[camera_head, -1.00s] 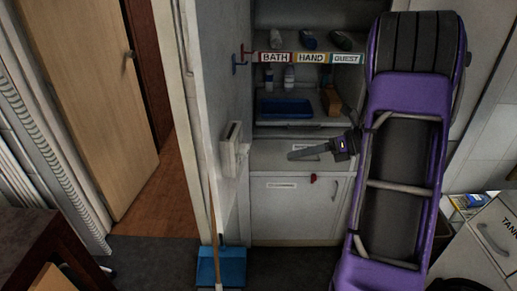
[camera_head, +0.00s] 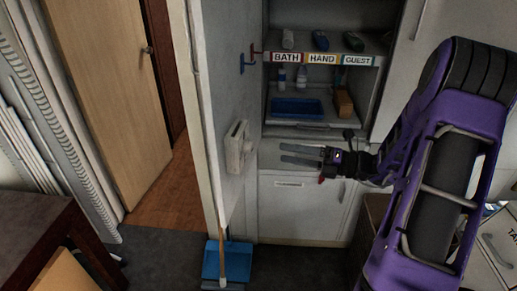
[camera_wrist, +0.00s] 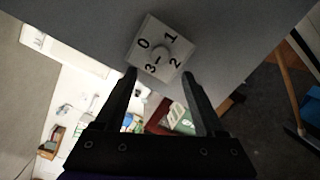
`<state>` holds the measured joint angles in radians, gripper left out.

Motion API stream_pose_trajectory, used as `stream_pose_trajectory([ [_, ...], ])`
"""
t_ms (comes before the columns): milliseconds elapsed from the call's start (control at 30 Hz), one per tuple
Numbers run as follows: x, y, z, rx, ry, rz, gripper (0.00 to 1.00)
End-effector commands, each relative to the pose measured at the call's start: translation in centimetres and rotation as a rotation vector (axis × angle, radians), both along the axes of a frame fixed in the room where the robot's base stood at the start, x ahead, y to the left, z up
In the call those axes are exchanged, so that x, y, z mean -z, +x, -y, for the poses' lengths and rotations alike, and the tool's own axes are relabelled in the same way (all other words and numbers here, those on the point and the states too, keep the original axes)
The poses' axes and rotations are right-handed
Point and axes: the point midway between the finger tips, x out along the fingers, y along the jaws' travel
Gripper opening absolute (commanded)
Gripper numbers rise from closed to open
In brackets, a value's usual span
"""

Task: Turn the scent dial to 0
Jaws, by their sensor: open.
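The scent dial is a pale square plate (camera_wrist: 160,52) with the numbers 0, 1, 2 and 3 around a round central knob (camera_wrist: 158,60). A small dark mark shows on the knob, but I cannot tell which number it points at. In the head view the dial's white box (camera_head: 238,147) sits on the side wall, seen edge-on. My gripper (camera_head: 283,154) is open and empty, its fingers pointing left at the box with a gap between. In the wrist view my gripper's fingertips (camera_wrist: 158,77) spread just below the knob, one on either side.
A shelf labelled BATH, HAND, GUEST (camera_head: 318,59) is behind, with a blue tray (camera_head: 297,108) and bottles below. A white cabinet (camera_head: 300,208) stands under the counter. A blue dustpan (camera_head: 228,262) and its upright handle stand below the dial by the wall.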

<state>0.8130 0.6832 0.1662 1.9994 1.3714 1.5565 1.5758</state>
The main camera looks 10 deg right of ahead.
Motion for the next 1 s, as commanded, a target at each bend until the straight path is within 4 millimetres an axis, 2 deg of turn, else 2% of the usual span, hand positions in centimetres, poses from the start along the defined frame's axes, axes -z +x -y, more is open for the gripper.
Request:
stream_pose_trajectory([
  [33, 0.0, 0.5, -1.2, -0.006, 0.0, 0.0, 0.71],
  [200, 0.0, 2.3, -4.2, -0.004, -0.002, 0.003, 0.71],
  [400, 0.0, 3.7, -6.7, -0.002, -0.002, 0.001, 0.71],
  [600, 0.0, 4.3, -7.7, 0.0, -0.001, 0.002, 0.71],
  [833, 0.0, 4.3, -7.7, 0.0, -0.001, 0.002, 0.71],
  [867, 0.0, 4.3, -7.7, 0.0, -0.001, 0.002, 0.7],
  [1000, 0.0, 4.3, -7.7, 0.0, -0.002, 0.001, 0.44],
])
